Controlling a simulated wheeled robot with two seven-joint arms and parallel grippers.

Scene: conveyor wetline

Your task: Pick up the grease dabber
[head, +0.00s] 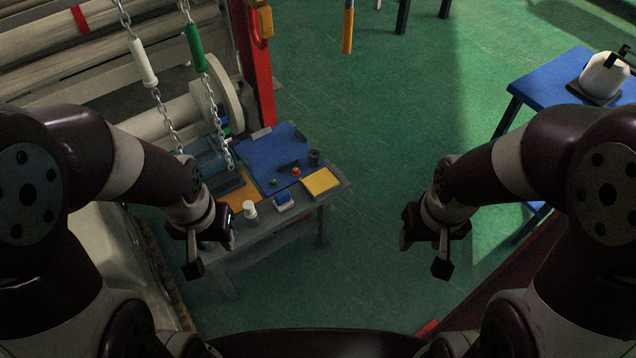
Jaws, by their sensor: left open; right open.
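A small work table (335,190) stands left of centre in the head view, with several small items on it. I cannot tell for sure which is the grease dabber. The candidates include a white cylinder (250,209) at the front edge, a white-and-blue block (284,200) and a small orange-red piece (295,171). My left gripper (211,252) is open and empty, at the table's near left corner, left of the white cylinder. My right gripper (424,252) is open and empty over the green floor, well right of the table.
A yellow pad (320,181), a dark cup (314,157) and a blue mat (262,152) are on the table. Chains with white (142,62) and green (195,48) sleeves hang at the left by the rollers. A blue table (550,82) holds a white pot (604,75). The middle floor is clear.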

